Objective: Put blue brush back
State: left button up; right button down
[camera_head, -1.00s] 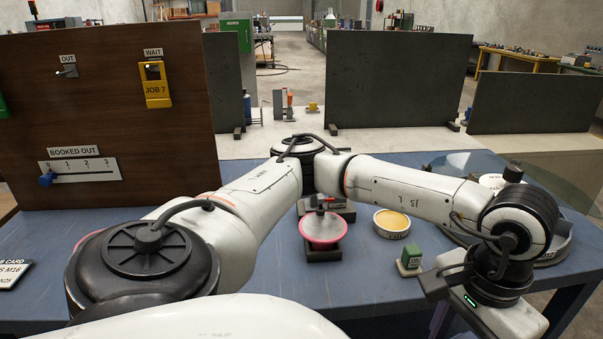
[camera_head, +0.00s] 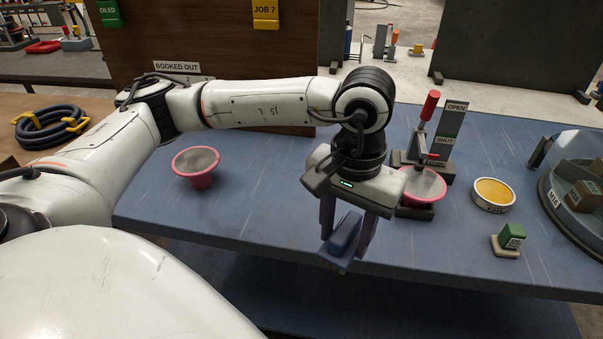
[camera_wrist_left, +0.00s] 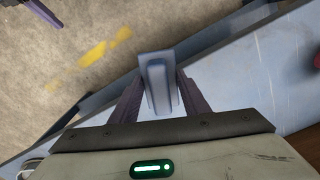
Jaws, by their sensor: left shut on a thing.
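My left gripper (camera_head: 346,240) is shut on the blue brush (camera_head: 346,232), a blue block-shaped piece between its two dark fingers. It holds the brush tilted, above the front edge of the blue table. In the left wrist view the brush (camera_wrist_left: 158,82) sits between the fingertips, with the floor and the table edge beyond. Its bristles cannot be made out. My right gripper is not in the head view. A dark finger-like piece at the top left of the wrist view may be part of it.
A pink flanged piece (camera_head: 196,166) stands on the left of the table. Another (camera_head: 424,186) sits under the red-handled clamp (camera_head: 429,108), close right of my gripper. A yellow-filled dish (camera_head: 493,194), a green block (camera_head: 511,236) and a clear-domed tray (camera_head: 578,190) are further right.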

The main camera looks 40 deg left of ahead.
pick_arm(q)
jog(key=w+a+r+n+b, duration=0.2)
jog(key=w+a+n, duration=0.8)
jog(key=n, duration=1.2)
jog(key=f, duration=0.9)
jog(key=shift+d+f+p, duration=0.1)
jog(key=shift+d+p, duration=0.1)
jog(key=shift+p, duration=0.1)
jog(key=shift+f, duration=0.25)
jog(key=o, duration=1)
jog(key=shift+r, duration=0.1)
